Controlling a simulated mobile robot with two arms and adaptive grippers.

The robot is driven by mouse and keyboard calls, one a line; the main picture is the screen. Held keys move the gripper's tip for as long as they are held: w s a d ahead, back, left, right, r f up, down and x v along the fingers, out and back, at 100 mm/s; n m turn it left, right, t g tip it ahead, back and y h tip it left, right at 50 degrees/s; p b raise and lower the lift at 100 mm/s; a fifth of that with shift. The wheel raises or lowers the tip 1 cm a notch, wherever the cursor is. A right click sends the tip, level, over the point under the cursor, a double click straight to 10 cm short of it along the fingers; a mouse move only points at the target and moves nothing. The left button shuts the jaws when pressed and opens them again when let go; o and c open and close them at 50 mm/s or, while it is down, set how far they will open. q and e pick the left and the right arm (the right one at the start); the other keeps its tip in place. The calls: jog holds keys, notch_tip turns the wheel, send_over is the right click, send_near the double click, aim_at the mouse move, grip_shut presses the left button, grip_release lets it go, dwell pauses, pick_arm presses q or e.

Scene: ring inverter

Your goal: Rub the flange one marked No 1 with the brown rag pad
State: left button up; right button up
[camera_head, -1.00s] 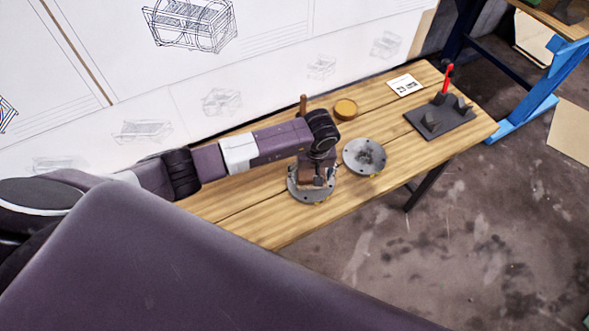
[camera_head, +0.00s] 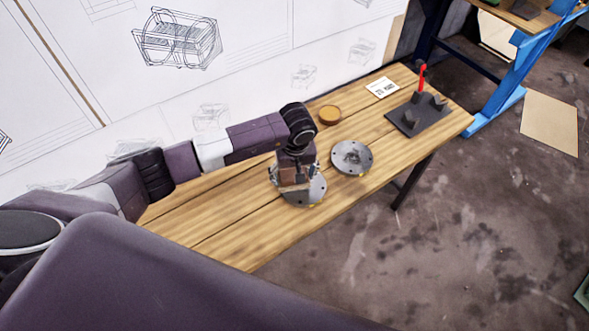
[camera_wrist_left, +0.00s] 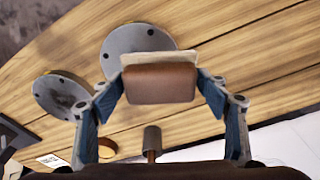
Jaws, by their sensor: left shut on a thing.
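My left gripper (camera_head: 293,179) is shut on the brown rag pad (camera_wrist_left: 160,83), which has a pale layer on its far side. The pad is at the left part of a round grey flange (camera_head: 311,194) on the bench; I cannot tell whether it touches. This flange also shows behind the pad in the left wrist view (camera_wrist_left: 130,40). A second grey flange (camera_head: 352,157) with a dark, stained middle lies to the right, also in the wrist view (camera_wrist_left: 62,95). No number is readable on either flange. My right gripper is out of view.
The wooden bench (camera_head: 225,225) also holds a round amber tin (camera_head: 329,115), a printed card (camera_head: 382,88) and a dark fixture with a red handle (camera_head: 417,115). The bench's front left is clear.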

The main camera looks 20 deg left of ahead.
aim_at(293, 170)
pick_arm(q)
jog(key=shift+r+p, duration=0.5)
jog(key=shift+r, duration=1)
